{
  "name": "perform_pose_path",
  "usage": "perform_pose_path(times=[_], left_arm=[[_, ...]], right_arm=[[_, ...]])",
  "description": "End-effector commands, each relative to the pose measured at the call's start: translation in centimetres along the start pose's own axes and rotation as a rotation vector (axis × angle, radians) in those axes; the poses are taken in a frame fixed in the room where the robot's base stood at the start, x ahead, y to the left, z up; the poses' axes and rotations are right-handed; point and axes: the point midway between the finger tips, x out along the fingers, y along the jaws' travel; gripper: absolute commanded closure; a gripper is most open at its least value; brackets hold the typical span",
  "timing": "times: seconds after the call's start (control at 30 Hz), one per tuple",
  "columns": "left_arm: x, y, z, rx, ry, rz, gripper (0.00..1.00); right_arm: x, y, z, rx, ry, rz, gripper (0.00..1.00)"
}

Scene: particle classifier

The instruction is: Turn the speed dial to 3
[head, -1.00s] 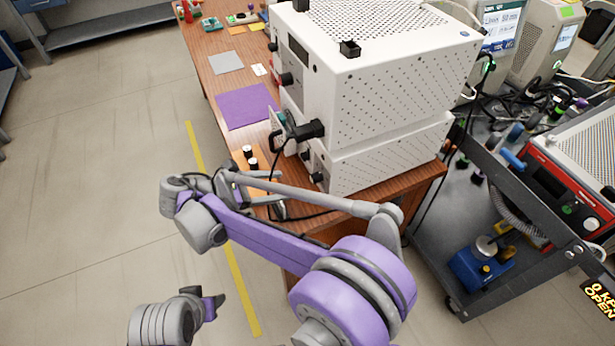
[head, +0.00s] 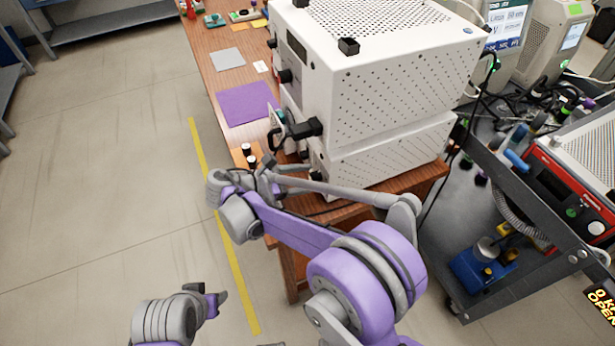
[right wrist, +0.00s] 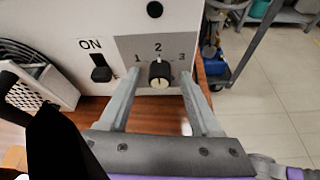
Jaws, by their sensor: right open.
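The speed dial (right wrist: 159,74) is a black knob with a pale end on a grey panel marked 1, 2 and 3. Its white mark points up toward the 2. My right gripper (right wrist: 162,82) is open, one long grey finger on each side of the dial, with a gap visible on both sides. In the head view my right gripper (head: 275,168) is at the left face of the white machine (head: 400,90), and the dial cannot be made out there.
A black ON switch (right wrist: 101,70) is left of the dial. The wooden table (head: 205,45) carries a purple mat (head: 246,103) and two small black-and-white pieces (head: 248,152) near my right wrist. A dark cart (head: 480,200) stands at right.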

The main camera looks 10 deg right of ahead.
Motion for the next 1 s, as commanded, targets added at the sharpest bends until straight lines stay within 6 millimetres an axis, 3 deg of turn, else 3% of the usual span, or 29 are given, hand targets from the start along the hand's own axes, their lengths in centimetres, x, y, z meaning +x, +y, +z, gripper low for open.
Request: perform_pose_path(times=[0.23,0.6,1.0], left_arm=[[0.0,0.0,0.0,0.0,0.0,0.0,0.5],[0.0,0.0,0.0,0.0,0.0,0.0,0.5],[0.05,0.0,0.03,0.0,0.0,0.0,0.5]], right_arm=[[0.09,0.0,0.0,0.0,0.0,0.0,0.36],[0.07,0.0,0.0,0.0,0.0,0.0,1.0],[0.07,-0.06,-0.04,0.036,0.001,0.015,1.0]])
